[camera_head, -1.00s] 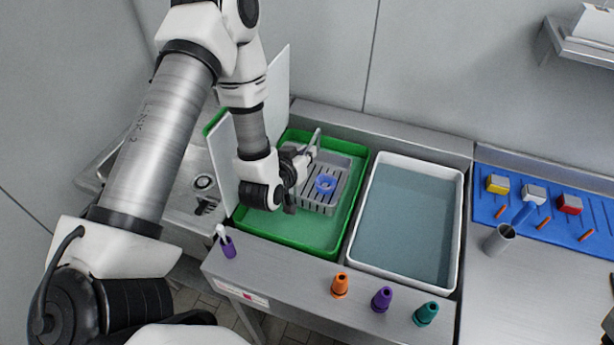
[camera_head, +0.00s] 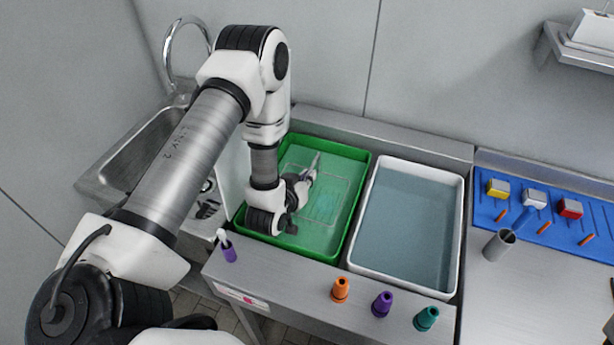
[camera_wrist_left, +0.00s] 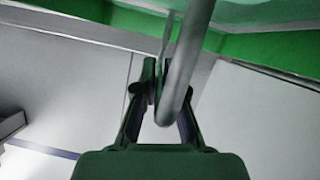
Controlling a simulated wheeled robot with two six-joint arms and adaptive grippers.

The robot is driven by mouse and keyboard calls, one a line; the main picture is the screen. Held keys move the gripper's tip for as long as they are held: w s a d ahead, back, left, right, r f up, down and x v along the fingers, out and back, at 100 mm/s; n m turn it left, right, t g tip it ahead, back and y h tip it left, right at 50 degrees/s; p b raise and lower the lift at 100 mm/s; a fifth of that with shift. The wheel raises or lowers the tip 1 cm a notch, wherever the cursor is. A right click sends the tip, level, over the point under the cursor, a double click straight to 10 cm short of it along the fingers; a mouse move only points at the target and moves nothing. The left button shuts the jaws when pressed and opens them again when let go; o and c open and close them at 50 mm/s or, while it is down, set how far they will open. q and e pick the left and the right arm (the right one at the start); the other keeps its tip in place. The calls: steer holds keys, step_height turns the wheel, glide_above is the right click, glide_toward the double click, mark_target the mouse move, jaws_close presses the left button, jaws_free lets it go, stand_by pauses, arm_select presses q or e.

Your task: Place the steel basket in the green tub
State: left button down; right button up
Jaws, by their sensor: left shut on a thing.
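The green tub (camera_head: 361,190) stands on the steel counter, left of a white tub. The steel basket (camera_head: 333,198) is low inside it and shows only as a faint pale outline through the green liquid. Its handle (camera_head: 315,163) rises above the surface, and the handle bar also shows close up in the left wrist view (camera_wrist_left: 184,72). My left gripper (camera_head: 304,180) is over the tub, shut on the basket's handle. Whether the basket touches the tub floor cannot be told. My right gripper is not in view.
A white tub (camera_head: 459,215) of bluish liquid stands right beside the green one. A sink (camera_head: 120,165) is at left, a blue mat (camera_head: 545,215) with blocks at right.

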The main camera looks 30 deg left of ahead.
arm_select(q)
steer(key=c, duration=1.2)
jaws_free()
steer(key=shift+c, duration=0.2)
steer(key=shift+r+p, duration=0.55)
steer(key=shift+p, duration=0.05)
steer(key=p+v, duration=0.2)
steer(key=v, duration=1)
